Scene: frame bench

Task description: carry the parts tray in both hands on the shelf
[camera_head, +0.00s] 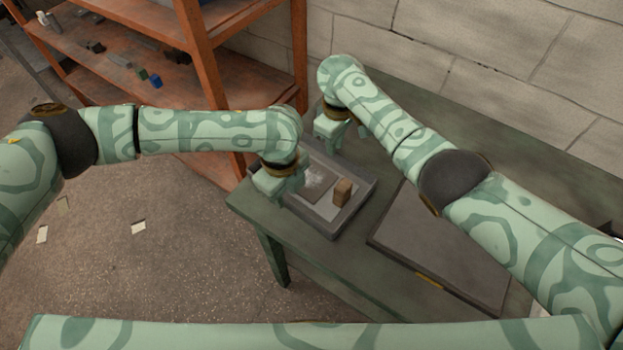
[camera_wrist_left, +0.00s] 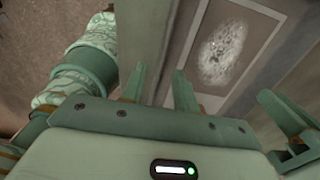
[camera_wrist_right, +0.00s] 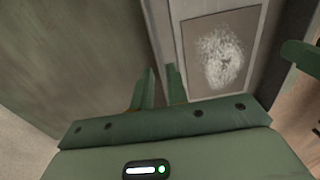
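The parts tray (camera_head: 322,228) is a shallow grey tray with low walls at the left end of the green bench. A brown block (camera_head: 342,192) stands in it, beside a dark panel with a pale speckled patch (camera_wrist_left: 225,45). My left gripper (camera_head: 283,190) is at the tray's near left wall; its fingers (camera_wrist_left: 158,80) stand closely either side of that wall. My right gripper (camera_head: 330,138) is at the far wall, its fingers (camera_wrist_right: 161,80) close together on it. The arms hide parts of the tray's rim. I cannot tell any gap under the tray.
An orange shelf unit (camera_head: 190,70) stands behind left, with small dark, green and blue items on its boards. A flat dark panel (camera_head: 440,245) lies on the bench (camera_head: 300,245) right of the tray. A block wall (camera_head: 470,60) closes the back. Pale scraps lie on the floor.

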